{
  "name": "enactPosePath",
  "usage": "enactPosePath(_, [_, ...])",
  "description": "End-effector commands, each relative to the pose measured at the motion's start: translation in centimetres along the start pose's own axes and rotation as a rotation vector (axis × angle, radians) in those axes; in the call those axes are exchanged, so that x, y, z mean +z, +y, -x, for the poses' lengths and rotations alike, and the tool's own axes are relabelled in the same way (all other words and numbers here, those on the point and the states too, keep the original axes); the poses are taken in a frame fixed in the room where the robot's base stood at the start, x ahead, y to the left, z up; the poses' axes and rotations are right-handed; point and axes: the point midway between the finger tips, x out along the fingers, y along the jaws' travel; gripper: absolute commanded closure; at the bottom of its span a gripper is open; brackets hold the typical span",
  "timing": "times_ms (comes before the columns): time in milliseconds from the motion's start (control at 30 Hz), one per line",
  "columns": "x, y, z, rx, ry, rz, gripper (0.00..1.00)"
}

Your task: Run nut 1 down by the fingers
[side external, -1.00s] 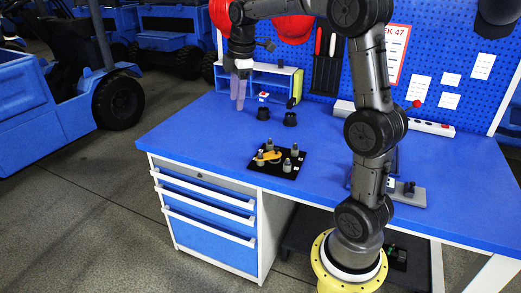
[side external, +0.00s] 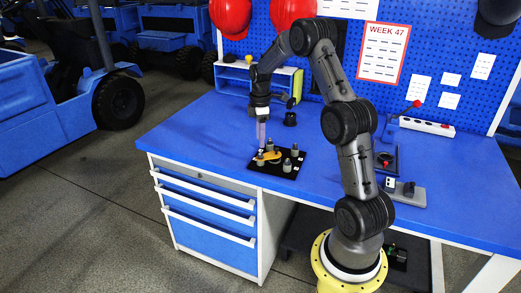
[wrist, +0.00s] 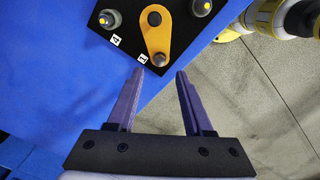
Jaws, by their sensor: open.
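A black fixture plate (side external: 285,172) lies on the blue bench and carries several upright grey posts. A yellow-orange link plate (side external: 272,154) lies on it, with a post through its wide end. In the wrist view the link plate (wrist: 156,33) narrows towards a small dark round post or nut (wrist: 159,59) at its tip. A white label (wrist: 142,58) sits beside that tip, its digit not clearly legible. My gripper (side external: 261,144) points down at the plate's left side. In the wrist view my gripper (wrist: 161,75) is open and empty, fingertips on either side of the tip's line, just short of it.
A yellow-topped post (wrist: 106,19) by a label 4 and another post (wrist: 201,7) flank the link plate. A grey fixture (side external: 405,193) stands at right. The bench's left side is clear.

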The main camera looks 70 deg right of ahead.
Motion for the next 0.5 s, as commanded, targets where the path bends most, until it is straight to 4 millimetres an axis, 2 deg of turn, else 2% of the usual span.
enactPosePath(33, [0.0, -0.1, -1.1, -0.004, -0.001, 0.0, 0.49])
enactPosePath(200, [0.0, -0.1, -3.7, -0.003, -0.001, 0.0, 0.49])
enactPosePath(500, [0.0, 0.0, -5.5, 0.0, 0.0, 0.0, 0.49])
